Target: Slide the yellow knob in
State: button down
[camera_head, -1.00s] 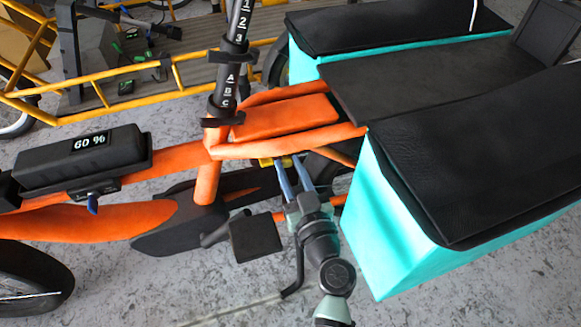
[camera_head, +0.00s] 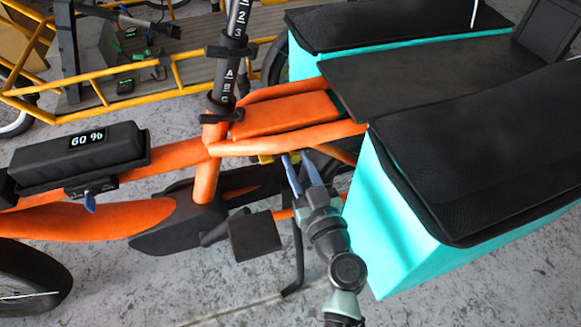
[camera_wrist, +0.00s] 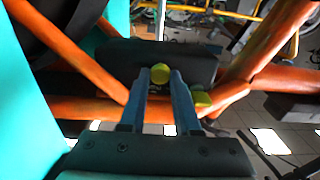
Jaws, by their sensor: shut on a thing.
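The yellow knob (camera_wrist: 160,73) is a small round knob in front of a black box (camera_wrist: 165,62) under the orange frame. My gripper (camera_wrist: 161,79) has its two blue fingers on either side of the knob and is shut on it. In the head view, my gripper (camera_head: 297,157) reaches up under the orange frame from below, left of the turquoise bag. A second yellow piece (camera_wrist: 202,100) sits just right of the fingers in the wrist view; a yellow bit (camera_head: 266,159) also shows in the head view.
Orange frame tubes (camera_wrist: 70,55) run close on both sides of my gripper. The turquoise bag (camera_head: 390,235) stands just right of my arm. A pedal (camera_head: 255,235) and a black kickstand (camera_head: 298,260) are to its left.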

jog(key=shift+w+d+f+b, duration=0.1)
jog(key=shift+w+d+b, duration=0.15)
jog(key=shift+d, duration=0.4)
jog(key=shift+w+d+b, duration=0.15)
jog(key=shift+d+b, duration=0.1)
jog(key=shift+d, duration=0.55)
jog(key=c, duration=0.6)
grip_release()
jog(key=shift+s, duration=0.1)
jog(key=p+v, duration=0.2)
jog(key=v, duration=1)
jog(key=shift+s+d, duration=0.1)
jog(key=shift+s, duration=0.3)
